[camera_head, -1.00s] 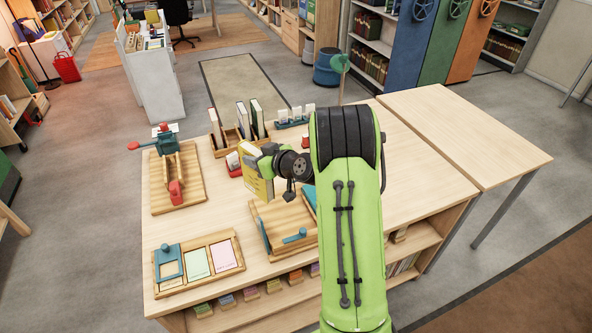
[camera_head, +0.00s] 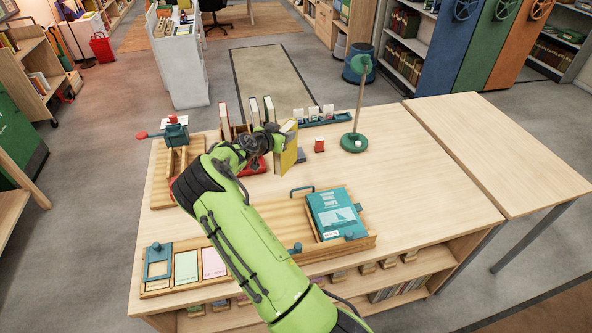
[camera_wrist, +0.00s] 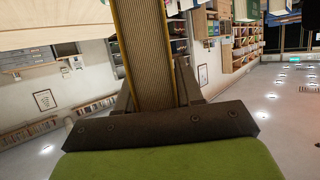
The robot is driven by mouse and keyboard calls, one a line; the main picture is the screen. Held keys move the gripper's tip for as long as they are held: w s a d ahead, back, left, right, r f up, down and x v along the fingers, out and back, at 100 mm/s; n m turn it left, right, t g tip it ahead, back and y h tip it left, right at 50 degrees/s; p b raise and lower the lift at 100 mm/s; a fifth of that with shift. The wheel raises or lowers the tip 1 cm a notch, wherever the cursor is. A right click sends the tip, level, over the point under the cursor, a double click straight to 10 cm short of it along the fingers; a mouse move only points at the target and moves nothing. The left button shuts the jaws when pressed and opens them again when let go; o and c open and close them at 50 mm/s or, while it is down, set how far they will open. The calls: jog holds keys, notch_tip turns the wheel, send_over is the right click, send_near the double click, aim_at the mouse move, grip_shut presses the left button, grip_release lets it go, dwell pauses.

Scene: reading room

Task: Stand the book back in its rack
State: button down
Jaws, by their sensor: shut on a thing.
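A yellow-covered book (camera_head: 288,156) is upright in my gripper (camera_head: 284,132), near the back of the table. In the wrist view, the book's ribbed page edge (camera_wrist: 145,50) passes between the two fingers of my gripper (camera_wrist: 153,92), which is shut on it.
A blue card holder (camera_head: 322,119) is behind. A wooden tray (camera_head: 369,238) with a teal book (camera_head: 336,213) lies in front. The table's right side is clear.

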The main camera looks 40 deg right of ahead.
aim_at(285, 156)
notch_tip(285, 156, down, 10)
jog(key=shift+r, duration=0.25)
jog(key=c, duration=0.7)
grip_release()
